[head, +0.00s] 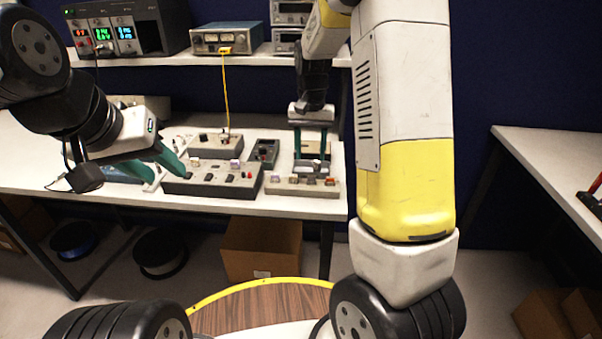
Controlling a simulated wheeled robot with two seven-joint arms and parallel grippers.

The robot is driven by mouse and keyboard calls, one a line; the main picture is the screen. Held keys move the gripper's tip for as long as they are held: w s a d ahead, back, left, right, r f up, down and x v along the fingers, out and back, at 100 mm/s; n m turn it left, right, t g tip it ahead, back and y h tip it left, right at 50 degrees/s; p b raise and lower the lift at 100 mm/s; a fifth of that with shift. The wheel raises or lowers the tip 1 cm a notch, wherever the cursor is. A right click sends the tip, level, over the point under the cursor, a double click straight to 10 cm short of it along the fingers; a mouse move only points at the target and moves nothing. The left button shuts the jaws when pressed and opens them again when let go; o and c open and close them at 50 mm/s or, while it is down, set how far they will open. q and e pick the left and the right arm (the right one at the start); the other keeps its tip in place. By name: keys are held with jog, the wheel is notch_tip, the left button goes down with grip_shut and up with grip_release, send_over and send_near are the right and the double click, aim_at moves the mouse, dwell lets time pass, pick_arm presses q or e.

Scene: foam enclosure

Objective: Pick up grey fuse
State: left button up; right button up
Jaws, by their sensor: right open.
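Several small fuse-like pieces stand on the low grey box (302,187) at the front edge of the table. They are too small for me to tell which one is the grey fuse. My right gripper (312,164) points down just above and behind this box, its teal fingers apart with nothing clearly between them. My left gripper (174,160) reaches in from the left beside the larger grey control box (210,187). I cannot tell how far apart its fingers are.
A small dark device (264,151) and another grey box (215,147) stand behind on the white table (125,189). A yellow cable (225,95) hangs from the shelf instrument (226,38). Another white table (555,160) stands at right. A cardboard box (261,249) lies below.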

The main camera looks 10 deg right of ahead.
aim_at(312, 176)
jog(key=f, duration=0.8)
jog(key=shift+w+d, duration=0.3)
jog(key=shift+d, duration=0.1)
jog(key=shift+c, duration=0.2)
grip_shut()
